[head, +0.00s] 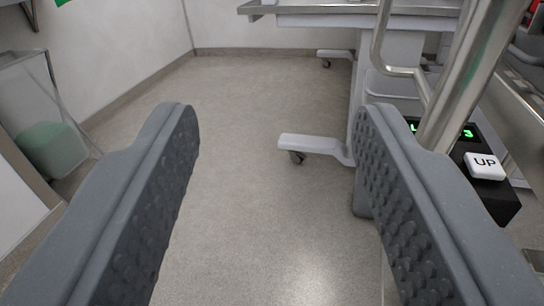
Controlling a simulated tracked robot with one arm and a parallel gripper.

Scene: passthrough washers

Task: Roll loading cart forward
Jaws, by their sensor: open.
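The loading cart (395,60) stands at the upper right. It has a steel top, a pale grey column and low legs with casters on the floor. A steel tube handle (455,85) rises at the right, close to my right finger; I cannot tell whether it belongs to the cart. My gripper (275,125) is open, with its two grey studded fingers wide apart. The right finger hides part of the cart's lower body.
A black box (488,200) with a white UP button and green digits sits at the right. A clear bin with green contents (50,148) stands at the left. The grey floor (240,200) in the middle is free up to the back wall.

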